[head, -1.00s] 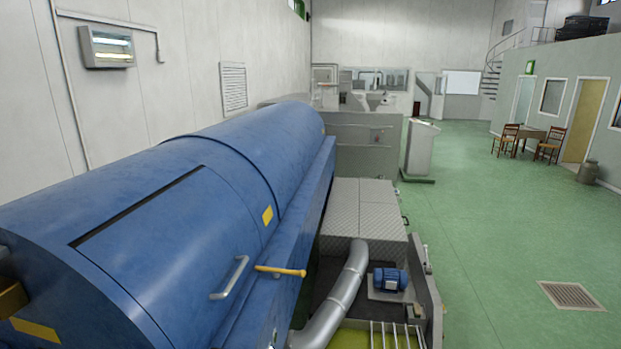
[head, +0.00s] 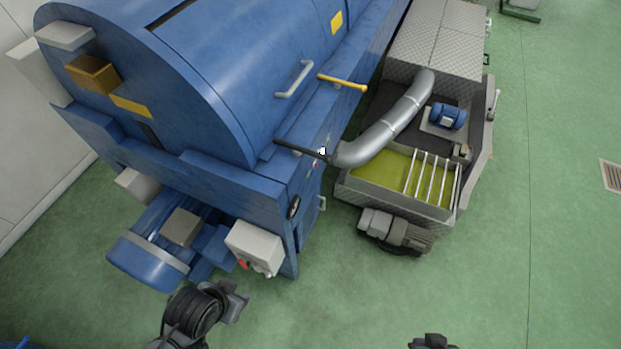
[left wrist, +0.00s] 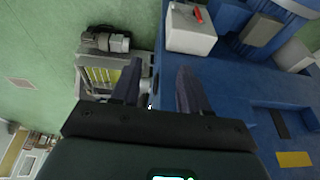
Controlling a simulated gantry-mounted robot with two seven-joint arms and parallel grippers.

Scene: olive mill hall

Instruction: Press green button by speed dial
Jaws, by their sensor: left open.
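My left gripper (left wrist: 158,68) shows in the left wrist view with its two dark fingers apart and nothing between them. Beyond the fingers is the side of the big blue machine (left wrist: 240,100). In the head view a dark part of my left arm (head: 200,312) is at the bottom, below the near end of the blue machine (head: 225,190). A black round part (head: 293,207), perhaps a dial, is on the machine's near corner. Small coloured spots (head: 315,163) sit above it, too small to identify. I cannot make out a green button.
A white box with a red part (head: 255,246) juts from the machine's near end. A metal trough (head: 400,215), silver pipe (head: 398,118) and grey motor (head: 397,234) stand at right.

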